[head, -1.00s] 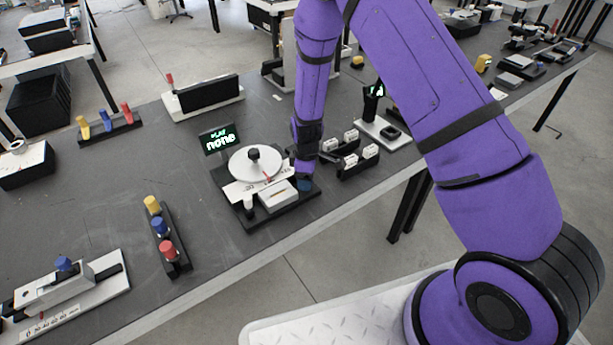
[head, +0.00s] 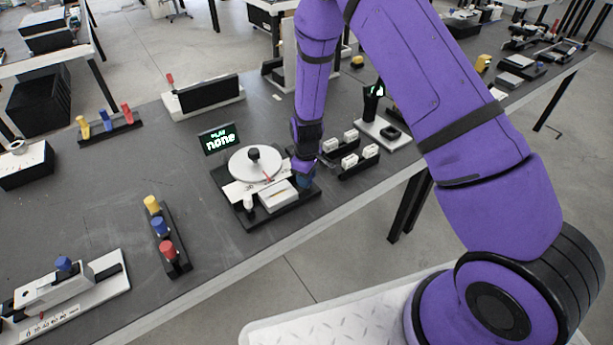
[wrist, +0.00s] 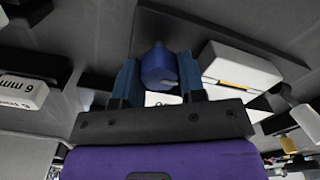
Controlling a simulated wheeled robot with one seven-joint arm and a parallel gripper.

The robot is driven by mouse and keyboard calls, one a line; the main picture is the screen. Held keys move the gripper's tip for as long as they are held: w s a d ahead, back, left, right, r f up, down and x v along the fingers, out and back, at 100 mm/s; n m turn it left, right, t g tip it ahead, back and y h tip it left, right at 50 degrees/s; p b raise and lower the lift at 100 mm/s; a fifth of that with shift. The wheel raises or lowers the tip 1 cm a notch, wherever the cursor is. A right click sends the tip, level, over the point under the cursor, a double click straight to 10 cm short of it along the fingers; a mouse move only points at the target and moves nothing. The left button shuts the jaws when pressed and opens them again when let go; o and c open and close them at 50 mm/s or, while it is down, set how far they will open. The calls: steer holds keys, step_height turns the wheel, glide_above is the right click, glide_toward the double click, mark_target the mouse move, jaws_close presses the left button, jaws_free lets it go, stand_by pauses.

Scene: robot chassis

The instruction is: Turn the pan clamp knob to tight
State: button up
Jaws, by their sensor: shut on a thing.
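My gripper (head: 305,181) is at the right side of this base. In the wrist view a blue knob (wrist: 159,67) sits between the two teal fingers of my gripper (wrist: 160,80), which are shut on it. My gripper largely hides this knob in the head view, and I cannot read its setting.
A white box (head: 277,196) lies close left of my gripper and shows large in the wrist view (wrist: 240,68). White labelled blocks (head: 350,160) stand close to the right. A rack of coloured knobs (head: 160,228) is at the left. Bare bench lies left of the device.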

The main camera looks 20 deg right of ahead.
steer(key=m, duration=1.2)
steer(key=shift+w+d, duration=0.1)
steer(key=shift+d, duration=0.05)
steer(key=shift+m, duration=0.3)
steer(key=o, duration=0.9)
step_height(320, 180, up, 11)
steer(key=shift+f, duration=0.1)
stand_by(0.5)
